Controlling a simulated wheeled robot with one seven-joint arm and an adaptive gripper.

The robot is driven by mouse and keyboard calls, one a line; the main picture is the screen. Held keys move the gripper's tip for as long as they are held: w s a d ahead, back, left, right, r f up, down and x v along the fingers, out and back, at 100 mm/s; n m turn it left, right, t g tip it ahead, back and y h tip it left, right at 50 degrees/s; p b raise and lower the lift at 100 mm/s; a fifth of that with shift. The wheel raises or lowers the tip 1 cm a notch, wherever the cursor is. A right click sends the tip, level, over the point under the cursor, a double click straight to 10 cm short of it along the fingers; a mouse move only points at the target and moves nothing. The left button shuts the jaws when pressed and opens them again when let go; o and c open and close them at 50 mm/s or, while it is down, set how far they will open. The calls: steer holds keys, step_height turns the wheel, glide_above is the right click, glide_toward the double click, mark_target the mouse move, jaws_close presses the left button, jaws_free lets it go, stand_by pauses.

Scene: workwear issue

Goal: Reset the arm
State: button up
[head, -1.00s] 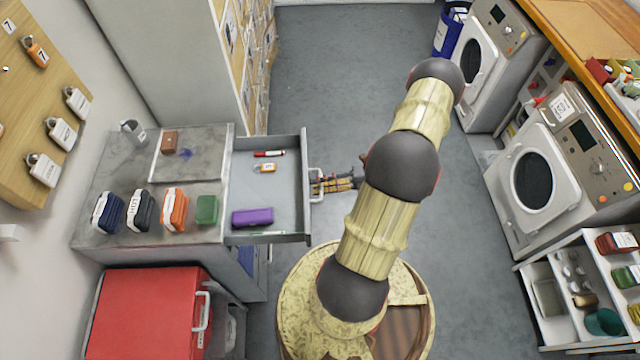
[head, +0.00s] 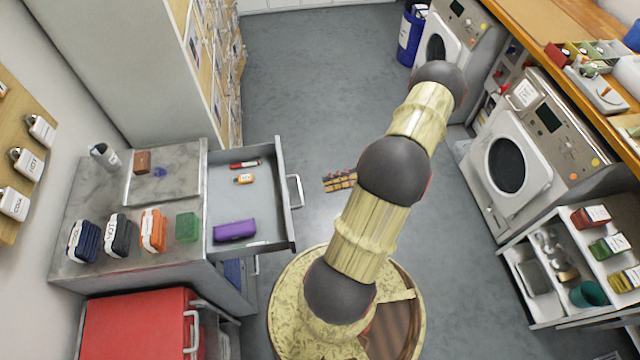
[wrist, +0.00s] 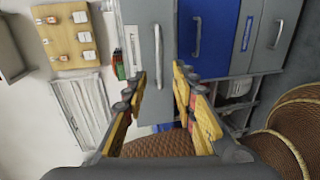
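My gripper (head: 340,180) shows in the head view just right of the open drawer's handle (head: 295,191), with floor visible between them. In the wrist view my gripper (wrist: 160,85) has its yellow fingers spread apart with nothing held between them. The drawer handle (wrist: 157,55) shows upright ahead, between and beyond the fingertips. My arm rises from my base in the middle of the head view and bends up to the right; its upper end is nearest the camera.
The open drawer (head: 283,165) sticks out from the grey cabinet, holding a purple case (head: 234,230), an orange padlock (head: 243,179) and a red marker (head: 243,164). Washing machines (head: 510,160) line the right. The floor (head: 310,90) behind is clear.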

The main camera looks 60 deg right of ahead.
steer(key=shift+s+d+r, duration=0.1)
steer(key=shift+s+d, duration=0.1)
steer(key=shift+s, duration=0.05)
stand_by(0.5)
